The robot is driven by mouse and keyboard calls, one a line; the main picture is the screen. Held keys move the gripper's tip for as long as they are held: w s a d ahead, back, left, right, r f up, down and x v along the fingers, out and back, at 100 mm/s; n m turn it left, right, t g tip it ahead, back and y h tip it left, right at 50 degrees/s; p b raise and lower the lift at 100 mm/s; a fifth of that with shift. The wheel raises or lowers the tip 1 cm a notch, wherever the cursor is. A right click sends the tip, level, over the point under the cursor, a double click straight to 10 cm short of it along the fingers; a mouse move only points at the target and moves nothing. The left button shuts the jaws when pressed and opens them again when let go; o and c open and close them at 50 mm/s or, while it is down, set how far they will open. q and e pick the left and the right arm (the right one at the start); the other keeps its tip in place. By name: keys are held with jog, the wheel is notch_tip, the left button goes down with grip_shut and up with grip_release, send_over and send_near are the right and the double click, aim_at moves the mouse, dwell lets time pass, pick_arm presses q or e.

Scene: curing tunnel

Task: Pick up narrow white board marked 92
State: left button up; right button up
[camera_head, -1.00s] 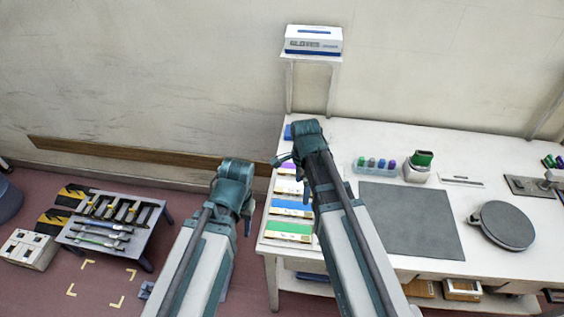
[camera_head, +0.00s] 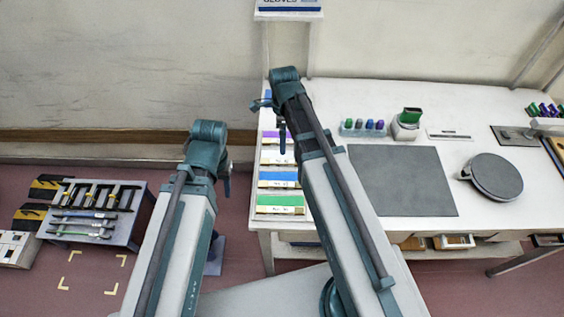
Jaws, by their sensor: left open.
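No number 92 can be read in this view, so I cannot tell which piece is the narrow white board. A narrow white strip with a dark line (camera_head: 449,135) lies flat at the back of the white table. Pale pieces with purple, blue and green bands (camera_head: 279,182) lie along the table's left edge, partly hidden by my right arm. My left gripper (camera_head: 227,186) is open, small in view and mostly behind its wrist, left of the table. My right gripper (camera_head: 262,103) is partly hidden by its wrist near the table's back left corner; its jaws are unclear.
The white table (camera_head: 330,97) carries a grey mat (camera_head: 402,182), a round grey plate (camera_head: 496,177), a marker rack (camera_head: 362,128) and a small holder with a green top (camera_head: 407,122). A grey rack with tools (camera_head: 141,212) stands at the left. Red floor between is open.

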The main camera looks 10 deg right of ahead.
jog(key=b, duration=0.4)
send_over(282, 157)
jog(key=f, duration=0.5)
jog(key=shift+s+d, duration=0.15)
jog(key=shift+s, duration=0.1)
jog(key=f+b, duration=0.5)
jog(key=shift+w+f, duration=0.2)
jog(key=shift+w, duration=0.05)
jog(key=shift+r, duration=0.1)
jog(key=c, duration=1.3)
